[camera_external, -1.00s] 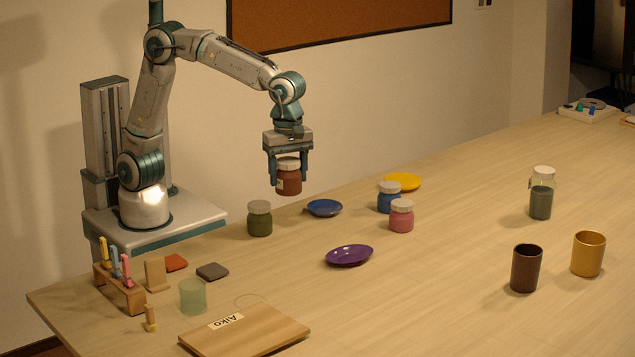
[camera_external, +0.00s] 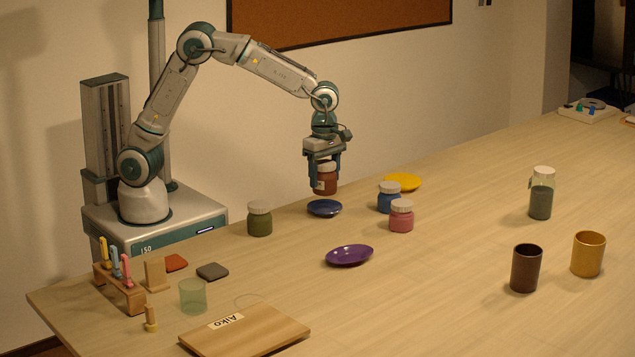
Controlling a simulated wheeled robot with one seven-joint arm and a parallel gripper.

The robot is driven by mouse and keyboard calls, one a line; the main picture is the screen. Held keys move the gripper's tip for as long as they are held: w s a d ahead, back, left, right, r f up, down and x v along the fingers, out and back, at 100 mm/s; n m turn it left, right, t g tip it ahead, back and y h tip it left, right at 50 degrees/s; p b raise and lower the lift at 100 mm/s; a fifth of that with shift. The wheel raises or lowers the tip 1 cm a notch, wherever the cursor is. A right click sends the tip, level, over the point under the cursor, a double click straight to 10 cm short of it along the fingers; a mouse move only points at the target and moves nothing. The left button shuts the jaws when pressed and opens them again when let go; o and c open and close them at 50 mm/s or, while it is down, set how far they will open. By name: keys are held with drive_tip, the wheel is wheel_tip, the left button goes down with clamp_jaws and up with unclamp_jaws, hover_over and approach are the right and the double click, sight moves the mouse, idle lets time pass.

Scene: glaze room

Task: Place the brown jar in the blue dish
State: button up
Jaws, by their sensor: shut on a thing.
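The brown jar (camera_external: 326,183), with a pale lid and a light label, is held upright in the air. My gripper (camera_external: 325,181) is shut on it, one finger on each side. The blue dish (camera_external: 324,208) is a small shallow dish on the table. In the picture the jar hangs just above the dish, with a small gap between them. The dish looks empty.
A green jar (camera_external: 260,219) stands left of the dish. A blue jar (camera_external: 389,197) and a pink jar (camera_external: 401,216) stand to its right. A yellow dish (camera_external: 402,182) lies behind them, and a purple dish (camera_external: 350,255) lies in front. The table's middle is clear.

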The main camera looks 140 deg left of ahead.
sight(325, 191)
wheel_tip(325, 191, down, 4)
drive_tip(key=shift+a+r+p, duration=0.1)
drive_tip(key=shift+p, duration=0.25)
drive_tip(key=shift+f, duration=0.2)
drive_tip(key=shift+f+b, duration=0.35)
drive_tip(key=shift+f, duration=0.05)
drive_tip(key=o, duration=1.1)
drive_tip(key=shift+o, duration=0.2)
